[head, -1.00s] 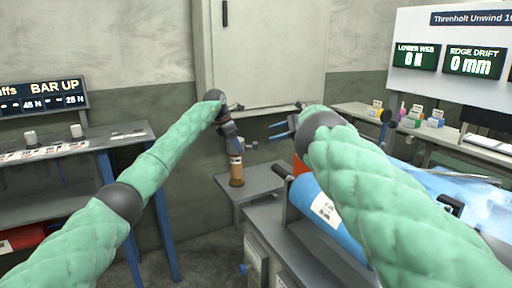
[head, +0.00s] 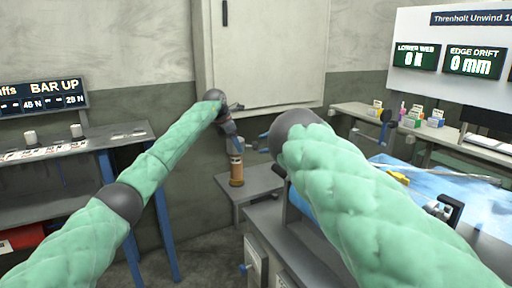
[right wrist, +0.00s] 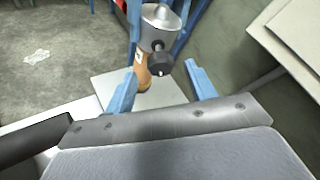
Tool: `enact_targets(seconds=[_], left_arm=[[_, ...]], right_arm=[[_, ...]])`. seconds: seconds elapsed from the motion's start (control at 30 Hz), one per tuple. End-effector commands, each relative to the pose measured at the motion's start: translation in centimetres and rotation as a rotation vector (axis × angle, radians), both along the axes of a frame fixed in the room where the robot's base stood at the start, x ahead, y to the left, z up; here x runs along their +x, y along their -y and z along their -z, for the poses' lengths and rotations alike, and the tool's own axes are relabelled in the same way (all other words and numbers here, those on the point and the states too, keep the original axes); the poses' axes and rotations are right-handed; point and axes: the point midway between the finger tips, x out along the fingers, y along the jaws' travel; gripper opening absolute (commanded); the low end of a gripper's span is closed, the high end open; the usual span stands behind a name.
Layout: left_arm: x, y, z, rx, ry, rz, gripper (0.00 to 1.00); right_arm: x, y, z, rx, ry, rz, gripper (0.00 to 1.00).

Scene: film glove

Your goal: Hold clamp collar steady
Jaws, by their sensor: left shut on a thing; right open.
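A brown cylinder (head: 236,174) with a pale band stands upright on a small grey table. My left gripper (head: 236,146) is shut at its upper end; the exact contact is hidden. In the right wrist view a silver round-topped part (right wrist: 160,24), apparently the clamp collar, sits on the brown cylinder (right wrist: 143,70), with a black knob (right wrist: 160,62) on its near side. My right gripper (right wrist: 160,70) is open and empty, its blue fingers apart, with the knob between them in the picture. In the head view my right arm mostly hides that gripper.
The small grey table (head: 262,182) has bare room around the cylinder. A grey cabinet (head: 270,235) stands close in front. Blue sheet (head: 310,203) lies at the right, partly behind my right arm. A workbench (head: 125,132) stands at the left.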

Motion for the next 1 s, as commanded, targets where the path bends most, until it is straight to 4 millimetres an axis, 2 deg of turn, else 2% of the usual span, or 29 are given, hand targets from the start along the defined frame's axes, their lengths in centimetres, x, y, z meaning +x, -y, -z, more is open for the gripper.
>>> enact_targets(seconds=[0.1,0.3,0.7,0.93,1.0], left_arm=[[0.0,0.0,0.0,0.0,0.0,0.0,0.25],[0.0,0.0,0.0,0.0,0.001,0.0,0.25],[0.0,0.0,0.0,-0.001,0.001,0.0,0.25],[0.0,0.0,0.0,-0.001,0.001,0.0,0.25],[0.0,0.0,0.0,0.0,0.001,0.0,0.25]], right_arm=[[0.2,-1.7,0.6,0.001,0.0,-0.002,0.55],[0.6,-3.5,1.2,0.001,-0.001,0.0,0.55],[0.7,-4.1,1.4,0.001,-0.001,0.001,0.55],[0.7,-4.1,1.4,0.001,-0.001,0.001,0.11],[0.7,-4.1,1.4,0.001,-0.001,0.001,0.1]])
